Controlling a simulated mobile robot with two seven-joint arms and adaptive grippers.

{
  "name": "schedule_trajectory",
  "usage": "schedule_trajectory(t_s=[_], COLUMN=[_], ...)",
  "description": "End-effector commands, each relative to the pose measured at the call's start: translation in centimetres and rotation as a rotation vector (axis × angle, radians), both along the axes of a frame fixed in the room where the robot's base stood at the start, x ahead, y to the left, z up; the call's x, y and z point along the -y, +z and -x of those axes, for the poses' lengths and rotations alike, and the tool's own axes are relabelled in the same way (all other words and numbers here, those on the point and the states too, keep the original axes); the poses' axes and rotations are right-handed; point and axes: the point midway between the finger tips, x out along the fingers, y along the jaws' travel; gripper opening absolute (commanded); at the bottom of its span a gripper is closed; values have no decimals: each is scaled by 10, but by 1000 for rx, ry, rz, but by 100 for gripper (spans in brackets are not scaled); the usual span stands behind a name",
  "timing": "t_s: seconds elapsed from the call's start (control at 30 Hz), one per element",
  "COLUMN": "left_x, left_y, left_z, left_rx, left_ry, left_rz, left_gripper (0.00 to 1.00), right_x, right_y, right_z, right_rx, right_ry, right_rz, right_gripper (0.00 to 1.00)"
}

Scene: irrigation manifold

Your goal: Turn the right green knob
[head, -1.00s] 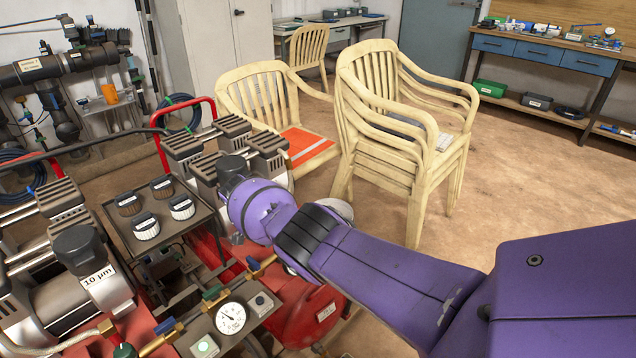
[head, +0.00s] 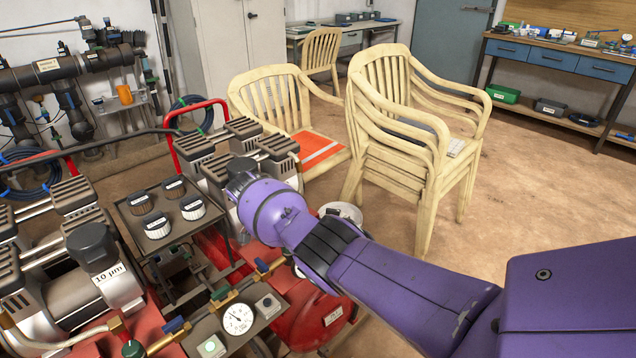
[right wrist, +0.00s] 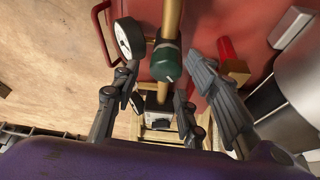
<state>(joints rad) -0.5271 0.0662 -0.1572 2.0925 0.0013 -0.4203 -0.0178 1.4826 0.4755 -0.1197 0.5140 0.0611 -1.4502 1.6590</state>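In the right wrist view a round green knob (right wrist: 167,62) sits on a brass pipe, ahead of my right gripper (right wrist: 163,78). The gripper's dark fingers are spread on either side of the knob, with no clear contact, and nothing is held. In the head view my purple right arm reaches in from the right over the compressors, and its fingers are hidden. Another round green knob (head: 132,348) shows at the lower left edge of the head view. A small green handle (head: 221,293) is on the brass pipe by the gauge. My left gripper is out of view.
A white gauge (right wrist: 128,38) is close left of the knob in the wrist view; a red handle (right wrist: 226,48) is to its right. A panel with another gauge (head: 238,319) stands below my arm in the head view. Stacked cream chairs (head: 410,150) stand behind my arm.

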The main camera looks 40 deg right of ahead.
Motion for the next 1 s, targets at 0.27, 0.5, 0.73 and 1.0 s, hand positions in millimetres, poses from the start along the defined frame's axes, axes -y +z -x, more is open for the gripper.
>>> schedule_trajectory(t_s=[0.27,0.5,0.73,1.0], left_x=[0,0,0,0], left_y=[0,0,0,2], left_z=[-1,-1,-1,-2], left_rx=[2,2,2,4], left_ry=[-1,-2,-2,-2], left_rz=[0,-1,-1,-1], left_gripper=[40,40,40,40], right_x=[-20,-34,-37,-35], right_y=[50,84,93,90], right_z=[0,1,1,4], right_rx=[4,2,1,-5], right_ry=[1,-1,-2,-4], right_rz=[-1,0,0,2], right_gripper=[40,40,40,41])
